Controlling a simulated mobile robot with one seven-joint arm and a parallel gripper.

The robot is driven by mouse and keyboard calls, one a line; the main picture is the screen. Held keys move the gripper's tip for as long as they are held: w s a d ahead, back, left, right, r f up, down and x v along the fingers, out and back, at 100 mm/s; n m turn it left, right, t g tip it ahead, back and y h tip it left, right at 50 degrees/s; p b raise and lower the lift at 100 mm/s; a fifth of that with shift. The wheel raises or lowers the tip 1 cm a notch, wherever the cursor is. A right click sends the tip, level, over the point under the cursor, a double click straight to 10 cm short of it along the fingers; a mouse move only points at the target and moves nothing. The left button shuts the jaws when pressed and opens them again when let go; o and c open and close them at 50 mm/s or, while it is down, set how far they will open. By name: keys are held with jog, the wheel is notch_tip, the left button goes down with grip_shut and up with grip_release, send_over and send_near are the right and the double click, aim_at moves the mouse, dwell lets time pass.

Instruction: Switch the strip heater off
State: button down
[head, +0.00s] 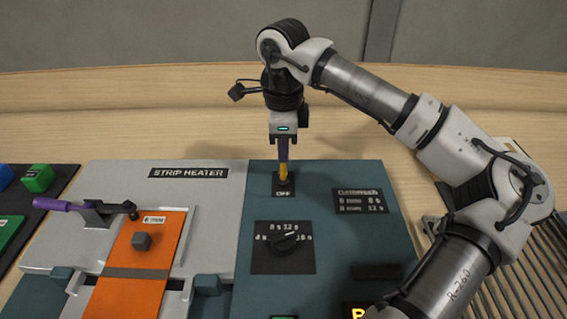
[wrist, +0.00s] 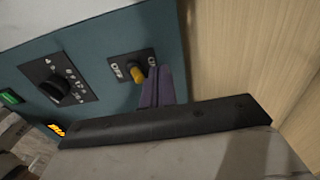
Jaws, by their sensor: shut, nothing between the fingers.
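The strip heater switch is a small toggle with a yellow lever (head: 284,173) on a black plate, on the teal console (head: 345,235). Its OFF label is on the near side in the head view. In the wrist view the yellow lever (wrist: 138,75) stands between the OFF label and a partly hidden label on the far side. My gripper (head: 283,152) points down at the switch, its purple fingers shut and empty. In the wrist view the fingers (wrist: 154,80) are right beside the lever, on the side away from OFF; I cannot tell whether they touch. The lever's exact tilt is unclear.
A dial (head: 285,243) sits nearer on the console, with an amber display (head: 358,311) below. To the left is the grey STRIP HEATER bed (head: 120,178) with an orange sheet (head: 133,262) and purple-handled clamp (head: 55,205). A slatted rack (head: 520,275) stands right.

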jog(key=shift+s, duration=0.15)
jog(key=shift+s+b, duration=0.4)
jog(key=shift+s, duration=0.75)
jog(key=shift+r, duration=0.1)
notch_tip(320, 180, up, 7)
jog(key=p, duration=0.4)
jog(key=shift+w, duration=0.4)
dwell(0.5)
